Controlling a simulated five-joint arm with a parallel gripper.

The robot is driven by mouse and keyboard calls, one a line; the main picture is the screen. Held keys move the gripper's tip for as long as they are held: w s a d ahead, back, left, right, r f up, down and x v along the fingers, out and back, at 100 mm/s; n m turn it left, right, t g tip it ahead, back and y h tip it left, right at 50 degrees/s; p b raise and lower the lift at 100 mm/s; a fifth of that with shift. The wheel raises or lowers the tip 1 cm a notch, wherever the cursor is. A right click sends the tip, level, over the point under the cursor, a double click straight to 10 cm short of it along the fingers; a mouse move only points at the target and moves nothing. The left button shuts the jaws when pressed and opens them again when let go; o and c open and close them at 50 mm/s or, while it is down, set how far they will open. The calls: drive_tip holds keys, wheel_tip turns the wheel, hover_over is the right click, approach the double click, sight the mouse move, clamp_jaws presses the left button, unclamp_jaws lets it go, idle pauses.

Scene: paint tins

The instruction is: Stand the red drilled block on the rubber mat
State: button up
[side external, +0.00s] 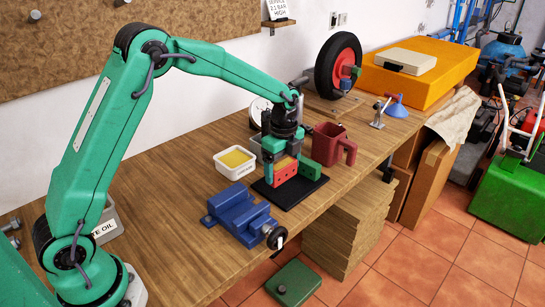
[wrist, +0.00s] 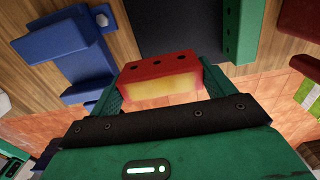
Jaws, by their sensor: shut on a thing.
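The red drilled block (side external: 284,174) is held between the two green fingers of my gripper (side external: 281,164), over the black rubber mat (side external: 301,195). In the wrist view the red block (wrist: 160,67) spans the gap between the fingers of my gripper (wrist: 163,88); it shows a red holed face and a yellowish face. The mat (wrist: 178,30) lies beyond it there. I cannot tell whether the block touches the mat. A green drilled block (side external: 309,168) stands on the mat, just right of my gripper; it also shows in the wrist view (wrist: 234,25).
A blue vise (side external: 243,214) stands left of the mat, near the bench's front edge. A white tub with yellow contents (side external: 235,161) is behind left, and a dark red mug (side external: 330,145) is behind right. The bench (side external: 158,217) has free room at left.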

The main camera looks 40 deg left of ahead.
drive_tip(key=shift+w+a+f, duration=0.35)
drive_tip(key=shift+a+f, duration=0.05)
drive_tip(key=shift+a, duration=0.2)
drive_tip(key=shift+w+a+f, duration=0.35)
drive_tip(key=shift+a+f, duration=0.05)
drive_tip(key=shift+a, duration=0.15)
drive_tip(key=shift+f, duration=0.1)
drive_tip(key=shift+f, duration=1.9)
drive_tip(key=shift+f, duration=0.1)
drive_tip(key=o, duration=1.1)
